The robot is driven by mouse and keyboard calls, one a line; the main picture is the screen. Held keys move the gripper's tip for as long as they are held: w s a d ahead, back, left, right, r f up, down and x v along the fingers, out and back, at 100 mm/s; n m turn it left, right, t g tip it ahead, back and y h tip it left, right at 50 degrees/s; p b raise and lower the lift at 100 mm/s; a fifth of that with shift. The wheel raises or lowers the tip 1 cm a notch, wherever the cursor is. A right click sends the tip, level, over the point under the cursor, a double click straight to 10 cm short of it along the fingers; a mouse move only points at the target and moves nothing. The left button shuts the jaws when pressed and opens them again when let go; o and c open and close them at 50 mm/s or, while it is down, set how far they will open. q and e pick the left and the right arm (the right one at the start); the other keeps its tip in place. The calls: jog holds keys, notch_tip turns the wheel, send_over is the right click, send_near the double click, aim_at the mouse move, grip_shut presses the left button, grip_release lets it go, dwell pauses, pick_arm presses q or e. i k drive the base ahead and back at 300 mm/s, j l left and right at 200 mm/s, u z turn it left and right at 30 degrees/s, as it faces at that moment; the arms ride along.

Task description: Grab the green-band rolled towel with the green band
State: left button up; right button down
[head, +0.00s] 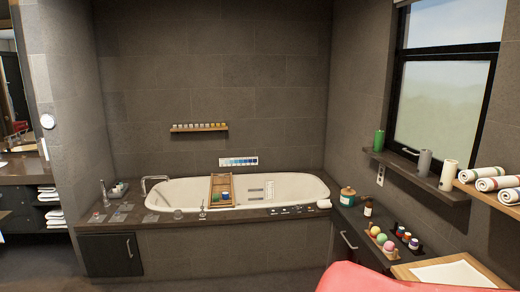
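Several rolled white towels lie side by side on a wooden wall shelf at the right edge of the head view. The farthest rolled towel (482,173) is nearest the window, a middle rolled towel (497,183) lies beside it, and the closest rolled towel (510,195) is partly cut off by the picture edge. Coloured stripes show on them, some reddish. They are too small for me to tell which one has a green band. Neither of my grippers is in view.
A bathtub (290,188) stands at the back. The floor at lower left looks clear.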

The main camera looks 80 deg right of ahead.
aim_at(470, 177)
jog(key=z, duration=3.9)
jog(key=i+j+u, duration=0.4)
jog(key=i, duration=0.15)
jog(key=l, duration=0.1)
